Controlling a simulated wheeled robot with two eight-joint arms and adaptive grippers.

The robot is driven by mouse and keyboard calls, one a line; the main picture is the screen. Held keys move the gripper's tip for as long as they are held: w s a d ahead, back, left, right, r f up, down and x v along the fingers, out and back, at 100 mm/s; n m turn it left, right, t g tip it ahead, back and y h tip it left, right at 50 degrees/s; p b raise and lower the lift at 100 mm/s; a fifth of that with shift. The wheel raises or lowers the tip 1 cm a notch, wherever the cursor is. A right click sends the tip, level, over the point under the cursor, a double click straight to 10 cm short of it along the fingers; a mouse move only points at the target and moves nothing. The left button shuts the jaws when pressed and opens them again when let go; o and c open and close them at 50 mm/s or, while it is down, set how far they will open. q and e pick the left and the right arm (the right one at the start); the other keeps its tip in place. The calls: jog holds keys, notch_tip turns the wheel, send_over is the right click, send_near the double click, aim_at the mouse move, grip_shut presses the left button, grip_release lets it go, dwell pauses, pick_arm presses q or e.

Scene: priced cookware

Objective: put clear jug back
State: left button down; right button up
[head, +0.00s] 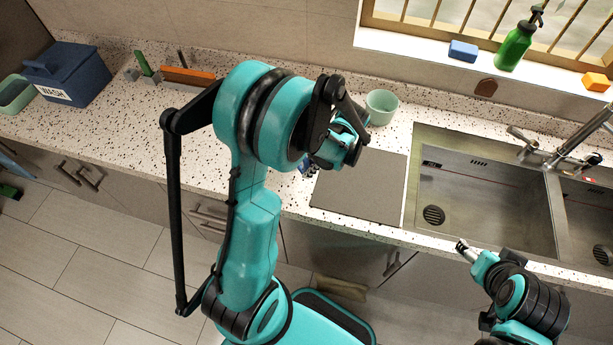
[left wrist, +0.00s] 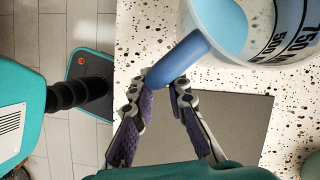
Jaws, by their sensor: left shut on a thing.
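The clear jug (left wrist: 262,75) has a blue handle (left wrist: 178,62) and dark measuring marks with numbers on its wall. It fills the upper right of the left wrist view, over the speckled counter, and is cut off by the picture's edge. My left gripper (left wrist: 164,88) is shut on the handle's end, with a finger on each side. In the head view my left gripper (head: 308,168) is mostly behind my own arm, and the jug is hidden there. Whether the jug touches the counter I cannot tell. My right gripper (head: 466,251) is at the sink's front edge; its jaws are unclear.
A dark grey board (head: 360,185) lies left of the steel sink (head: 480,205). A mint cup (head: 381,107) stands behind it. A blue WASH box (head: 68,75) and a mint container (head: 15,94) stand far left. A green bottle (head: 515,45) is on the windowsill. The left counter is mostly clear.

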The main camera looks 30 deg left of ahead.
pick_arm(q)
jog(key=shift+s+a+f, duration=0.3)
jog(key=shift+s+f, duration=0.05)
jog(key=shift+w+f+b, duration=0.1)
jog(key=shift+f+b, duration=0.3)
jog(key=shift+f, duration=1.45)
jog(key=shift+f, duration=0.15)
jog(key=c, duration=1.5)
grip_release()
